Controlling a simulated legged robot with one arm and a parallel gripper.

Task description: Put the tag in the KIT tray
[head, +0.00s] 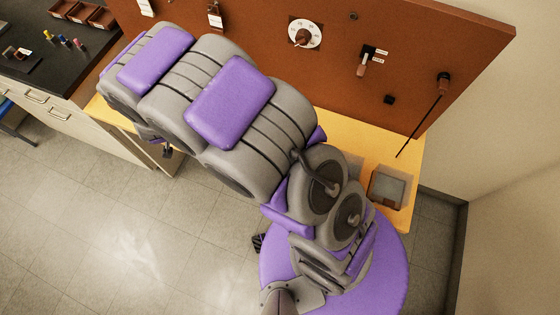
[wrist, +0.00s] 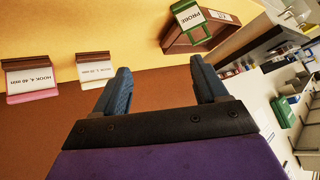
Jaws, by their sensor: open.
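My gripper (wrist: 163,82) is open in the wrist view, with nothing between its two blue fingers. Two white tags hang on the brown board in the head view, one at the top left (head: 146,7) and one right of it (head: 215,16). I cannot tell which is the task's tag.
Brown trays (head: 75,10) sit on the dark counter (head: 62,76) at the far left. A grey box (head: 387,188) stands on the yellow bench (head: 413,165). A dial (head: 304,33), a switch (head: 365,63) and a thin rod (head: 421,125) are on the board.

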